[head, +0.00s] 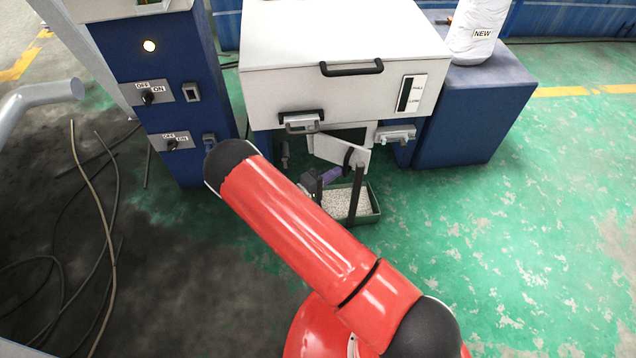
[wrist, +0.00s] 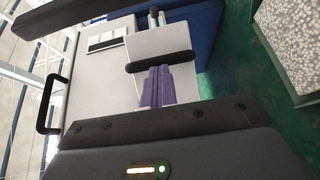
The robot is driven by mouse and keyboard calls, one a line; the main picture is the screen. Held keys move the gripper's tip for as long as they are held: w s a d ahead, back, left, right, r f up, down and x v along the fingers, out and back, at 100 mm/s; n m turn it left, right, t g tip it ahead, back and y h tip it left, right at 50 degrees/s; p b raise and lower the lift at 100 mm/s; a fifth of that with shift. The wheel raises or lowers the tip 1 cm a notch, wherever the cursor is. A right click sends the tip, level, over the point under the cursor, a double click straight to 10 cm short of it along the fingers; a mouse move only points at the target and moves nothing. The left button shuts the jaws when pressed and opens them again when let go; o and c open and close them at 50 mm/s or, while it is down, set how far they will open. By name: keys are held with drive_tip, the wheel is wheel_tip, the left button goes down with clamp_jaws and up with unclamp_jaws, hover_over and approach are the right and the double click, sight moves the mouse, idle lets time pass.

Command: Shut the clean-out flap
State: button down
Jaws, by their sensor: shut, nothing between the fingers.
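The clean-out flap (head: 338,150) is a pale panel under the white machine box. In the head view it hangs tilted open, with a dark opening behind it and a black handle (head: 355,157) near its right edge. In the wrist view the flap (wrist: 145,50) faces me, its black bar handle (wrist: 165,61) crossing it. My gripper (head: 333,173) is low in front of the flap, partly hidden by my red arm. Its purple fingers (wrist: 156,70) are together and empty. Their tips are close to the handle; I cannot tell whether they touch.
A green-rimmed tray (head: 376,212) of pale pellets stands on the floor below the flap; it also shows in the wrist view (wrist: 295,98). Latches (head: 301,122) and (head: 395,134) flank the opening. A blue switch cabinet (head: 165,70) stands left. The green floor at right is clear.

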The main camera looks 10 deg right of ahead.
sight(338, 159)
drive_tip(key=shift+x, duration=1.4)
drive_tip(key=shift+n+t+y, duration=0.6)
drive_tip(key=shift+n+t, duration=0.1)
drive_tip(key=shift+t, duration=0.2)
drive_tip(key=b+x, duration=0.1)
drive_tip(key=x, duration=0.3)
drive_tip(key=shift+w+d, duration=0.2)
drive_tip(key=shift+d, duration=0.1)
